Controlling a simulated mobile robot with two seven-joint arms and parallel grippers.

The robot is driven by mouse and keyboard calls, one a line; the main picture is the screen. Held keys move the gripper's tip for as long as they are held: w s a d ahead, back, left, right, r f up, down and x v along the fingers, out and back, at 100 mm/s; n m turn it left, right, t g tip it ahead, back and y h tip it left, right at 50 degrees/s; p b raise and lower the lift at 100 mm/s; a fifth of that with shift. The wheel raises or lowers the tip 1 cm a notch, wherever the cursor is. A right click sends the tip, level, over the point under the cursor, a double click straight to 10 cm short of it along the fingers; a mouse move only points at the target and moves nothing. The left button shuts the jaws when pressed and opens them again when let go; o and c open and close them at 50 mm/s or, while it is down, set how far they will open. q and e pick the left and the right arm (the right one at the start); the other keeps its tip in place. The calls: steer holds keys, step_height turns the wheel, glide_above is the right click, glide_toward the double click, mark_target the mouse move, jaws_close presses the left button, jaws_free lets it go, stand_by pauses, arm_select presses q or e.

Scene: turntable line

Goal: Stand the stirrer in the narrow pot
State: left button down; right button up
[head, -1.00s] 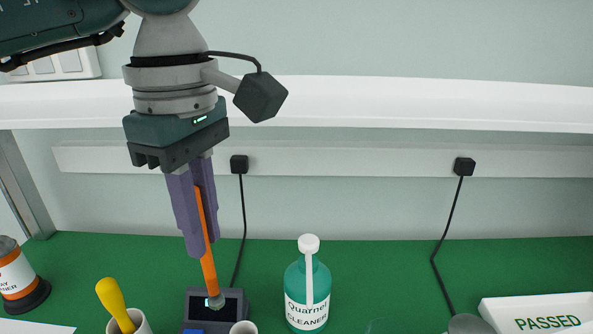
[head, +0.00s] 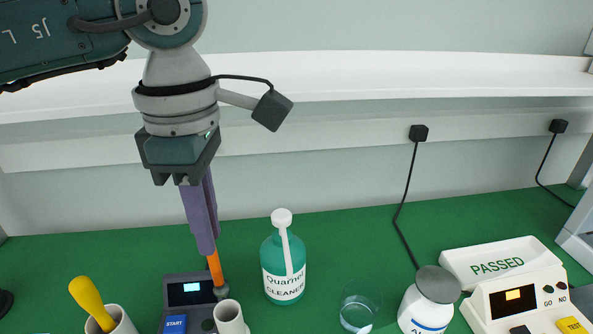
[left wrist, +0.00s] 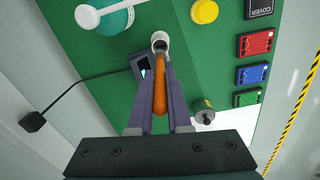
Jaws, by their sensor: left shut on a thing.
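The stirrer (head: 215,268) is an orange rod with a grey tip. My left gripper (head: 207,248) is shut on it and holds it nearly upright, tip down, slightly tilted. The narrow pot (head: 229,318) is a pale cylinder at the bottom of the head view, partly cut off. The stirrer's tip shows just above and behind the pot's rim. In the left wrist view the stirrer (left wrist: 160,98) lies between the fingers and points at the pot's mouth (left wrist: 160,38); I cannot tell whether the tip is inside. My right gripper is not in view.
A dark device with a START button (head: 174,324) stands close left of the pot. A wider pot (head: 122,321) holds a yellow-handled tool (head: 88,300). A cleaner bottle (head: 283,262) stands to the right, with a glass (head: 358,310) and a white jar (head: 428,302) beyond.

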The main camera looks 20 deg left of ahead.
mark_target(220, 282)
arm_select(q)
step_height(220, 282, down, 4)
steer(key=shift+r+b, duration=0.25)
steer(key=shift+b, duration=0.85)
step_height(220, 282, down, 6)
steer(key=b, duration=0.5)
steer(key=shift+r, duration=0.25)
steer(key=c, duration=0.8)
jaws_free()
step_height(220, 282, up, 10)
steer(key=shift+b, duration=0.4)
